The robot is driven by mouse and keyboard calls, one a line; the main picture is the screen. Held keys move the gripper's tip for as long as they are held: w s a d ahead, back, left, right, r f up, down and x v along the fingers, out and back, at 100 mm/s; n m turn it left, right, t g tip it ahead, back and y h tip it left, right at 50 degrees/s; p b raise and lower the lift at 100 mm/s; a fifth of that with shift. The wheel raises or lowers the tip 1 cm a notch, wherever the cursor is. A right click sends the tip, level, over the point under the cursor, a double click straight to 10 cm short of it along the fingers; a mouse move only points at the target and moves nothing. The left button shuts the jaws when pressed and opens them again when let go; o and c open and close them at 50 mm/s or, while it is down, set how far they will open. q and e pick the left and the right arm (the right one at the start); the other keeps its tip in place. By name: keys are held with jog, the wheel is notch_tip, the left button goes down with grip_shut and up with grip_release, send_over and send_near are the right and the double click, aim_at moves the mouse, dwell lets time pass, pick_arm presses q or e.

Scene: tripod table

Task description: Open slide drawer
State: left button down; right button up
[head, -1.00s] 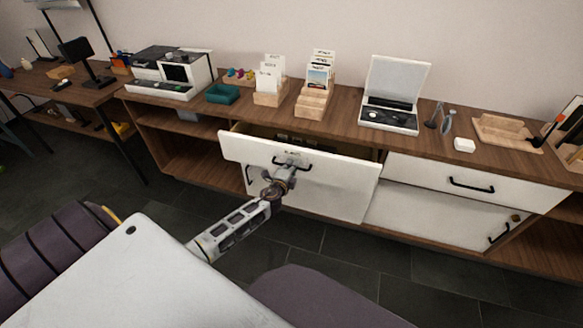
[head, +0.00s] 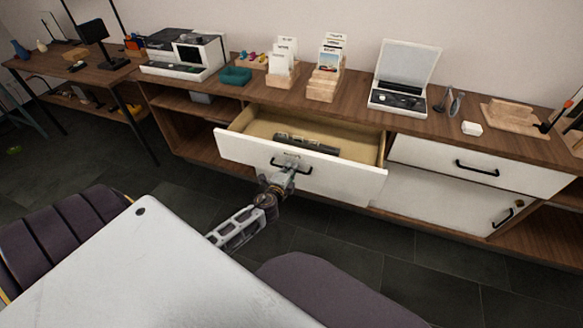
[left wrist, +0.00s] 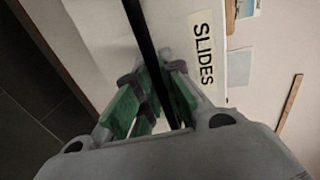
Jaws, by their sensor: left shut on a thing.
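The slide drawer (head: 340,176) has a white front and stands pulled out of the wooden sideboard, with its pale inside and a dark object (head: 308,143) in it showing. A label reading SLIDES (left wrist: 203,58) is on its front in the left wrist view. My left gripper (head: 284,174) is at the drawer's black handle (head: 303,171) and shut on it. In the left wrist view the green-padded fingers (left wrist: 160,97) lie around the dark handle bar (left wrist: 147,45). My right gripper is in neither view.
A second closed drawer (head: 478,166) is to the right, above a white door (head: 425,199). Card holders (head: 325,84), a teal tray (head: 235,76) and an open white case (head: 400,97) stand on the sideboard top (head: 365,100).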

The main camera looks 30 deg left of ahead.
pick_arm(q)
jog(key=c, duration=1.9)
grip_release()
jog(key=shift+o, duration=0.4)
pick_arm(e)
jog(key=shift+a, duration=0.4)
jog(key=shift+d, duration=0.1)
pick_arm(q)
jog(key=v, duration=1.2)
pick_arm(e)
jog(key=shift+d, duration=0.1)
